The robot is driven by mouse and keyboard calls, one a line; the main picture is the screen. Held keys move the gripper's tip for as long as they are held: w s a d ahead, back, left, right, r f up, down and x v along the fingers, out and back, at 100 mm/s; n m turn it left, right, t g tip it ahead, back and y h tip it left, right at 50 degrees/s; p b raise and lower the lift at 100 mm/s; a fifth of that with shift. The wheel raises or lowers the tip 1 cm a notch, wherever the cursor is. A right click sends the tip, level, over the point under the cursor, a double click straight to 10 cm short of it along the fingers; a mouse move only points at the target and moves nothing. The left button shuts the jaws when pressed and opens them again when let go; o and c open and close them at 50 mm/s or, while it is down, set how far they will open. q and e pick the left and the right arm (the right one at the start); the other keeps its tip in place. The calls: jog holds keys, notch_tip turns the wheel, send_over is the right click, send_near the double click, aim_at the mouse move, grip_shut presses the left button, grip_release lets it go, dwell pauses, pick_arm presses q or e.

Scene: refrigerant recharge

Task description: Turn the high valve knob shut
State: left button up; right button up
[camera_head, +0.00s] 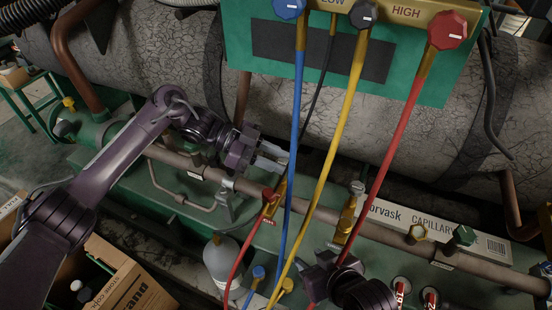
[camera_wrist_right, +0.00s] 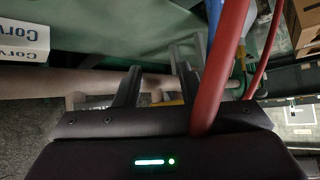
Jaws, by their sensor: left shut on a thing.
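The jaws and the blue hose hide most of the gripped part. My right gripper (camera_head: 320,268) is low in the head view, beside the red hose (camera_head: 400,135). In the right wrist view its fingers (camera_wrist_right: 158,75) stand apart and look empty.
Blue (camera_head: 297,110) and yellow (camera_head: 345,105) hoses hang in front of the pipe. Another grey-topped brass fitting (camera_head: 347,215) stands right of my left gripper. A white box (camera_head: 430,225) lies behind the pipe. A grey bottle (camera_head: 222,262) and an open cardboard box (camera_head: 125,285) are lower left.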

pick_arm(q)
jog(key=o, duration=1)
jog(key=shift+w+a, duration=0.1)
jog(key=shift+a, duration=0.05)
jog(key=v, duration=0.7)
jog(key=shift+a+r+p, duration=0.1)
jog(key=shift+a+p, duration=0.15)
jog(key=shift+p, duration=0.05)
pick_arm(e)
jog(key=s+f+g, duration=0.1)
jog(key=s, duration=0.1)
jog(key=s+d+f+g, duration=0.1)
jog(key=f, duration=0.1)
jog(key=shift+s+f+h, duration=0.15)
jog(key=shift+s+h, duration=0.2)
jog(key=shift+h, duration=0.05)
